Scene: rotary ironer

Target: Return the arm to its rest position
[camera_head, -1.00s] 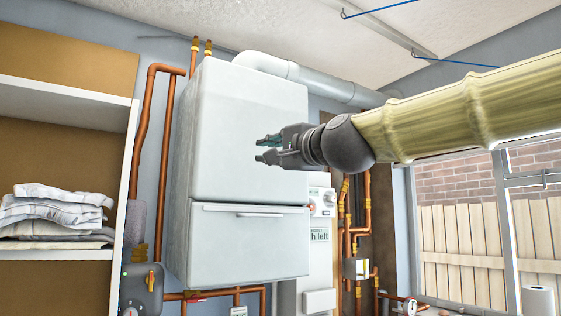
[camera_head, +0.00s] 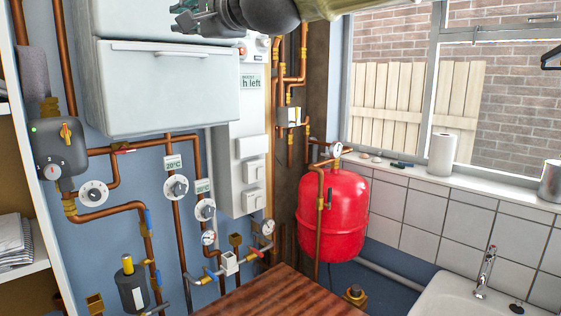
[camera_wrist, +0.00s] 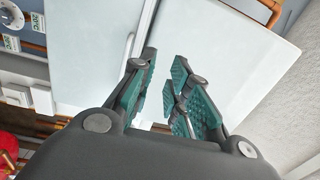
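My gripper (camera_head: 192,20) shows at the top edge of the head view, in front of the white boiler casing (camera_head: 165,90). My dark wrist (camera_head: 262,10) and the pale arm beyond it are mostly cut off by the top of the picture. In the wrist view, the teal-padded fingers (camera_wrist: 162,78) stand partly apart with a gap between them. Nothing is held. The white casing (camera_wrist: 225,60) with its handle fills the background behind the fingers; I cannot tell the exact distance to it.
Copper pipes with dials and valves (camera_head: 205,209) run below the casing. A red tank (camera_head: 333,215) hangs right of centre. A brown wooden top (camera_head: 265,292) and a white sink (camera_head: 455,300) lie below. A paper roll (camera_head: 441,154) stands on the windowsill.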

